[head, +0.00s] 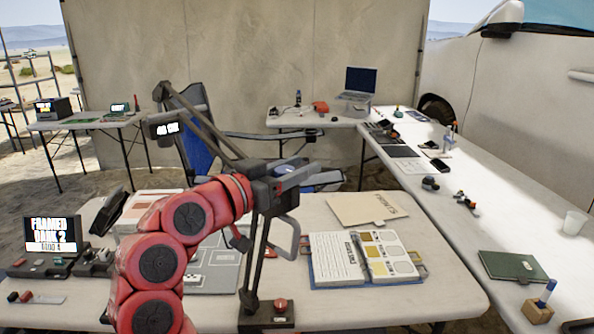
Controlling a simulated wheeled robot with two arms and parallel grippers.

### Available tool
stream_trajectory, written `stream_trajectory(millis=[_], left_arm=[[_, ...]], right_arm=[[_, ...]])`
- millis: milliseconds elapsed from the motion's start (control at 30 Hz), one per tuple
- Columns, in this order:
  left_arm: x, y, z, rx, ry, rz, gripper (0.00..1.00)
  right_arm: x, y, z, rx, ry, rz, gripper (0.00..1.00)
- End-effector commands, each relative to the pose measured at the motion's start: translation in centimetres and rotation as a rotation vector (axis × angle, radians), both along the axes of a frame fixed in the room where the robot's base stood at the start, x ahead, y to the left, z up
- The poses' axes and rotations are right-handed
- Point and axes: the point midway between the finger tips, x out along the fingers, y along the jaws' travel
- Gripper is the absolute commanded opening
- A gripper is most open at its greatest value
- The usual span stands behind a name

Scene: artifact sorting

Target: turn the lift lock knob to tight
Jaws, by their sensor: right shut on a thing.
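A dark jointed stand (257,262) rises from a black base with a red button (281,304) at the front of the near table. Its upper arm slants up left to a small lit display (165,128). My right gripper (288,183) is at the stand's upper joint, at the end of my red arm. It is shut on a part there, which I take for the lift lock knob. The knob is hidden by the gripper, so its turn and any marking cannot be read. My left gripper is not in view.
An open binder with colour swatches (392,256) and a tan folder (366,208) lie right of the stand. A lit sign (52,234) stands at the left. A long side table (480,250) holds small tools and a green book (513,266). A blue chair (200,150) is behind.

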Motion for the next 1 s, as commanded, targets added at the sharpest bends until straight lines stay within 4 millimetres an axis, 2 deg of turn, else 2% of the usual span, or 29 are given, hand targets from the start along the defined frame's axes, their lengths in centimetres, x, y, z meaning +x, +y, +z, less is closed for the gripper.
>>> stream_trajectory(millis=[200,233,367,767,867,1000], left_arm=[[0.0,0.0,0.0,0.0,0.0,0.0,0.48],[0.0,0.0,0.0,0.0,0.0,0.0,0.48],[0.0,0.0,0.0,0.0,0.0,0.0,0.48],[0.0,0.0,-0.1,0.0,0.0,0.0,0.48],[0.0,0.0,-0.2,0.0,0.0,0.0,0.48],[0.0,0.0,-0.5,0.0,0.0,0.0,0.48]], right_arm=[[0.0,0.0,0.0,-0.001,-0.001,0.0,0.0],[0.0,0.0,0.0,-0.001,-0.001,0.0,0.47],[0.0,0.0,0.0,-0.001,-0.001,0.001,0.7],[-0.4,0.6,0.0,-0.001,-0.001,0.003,0.71],[-1.5,1.7,0.0,0.0,-0.001,0.005,0.71],[-3.8,4.2,0.0,-0.001,-0.004,0.009,0.71]])
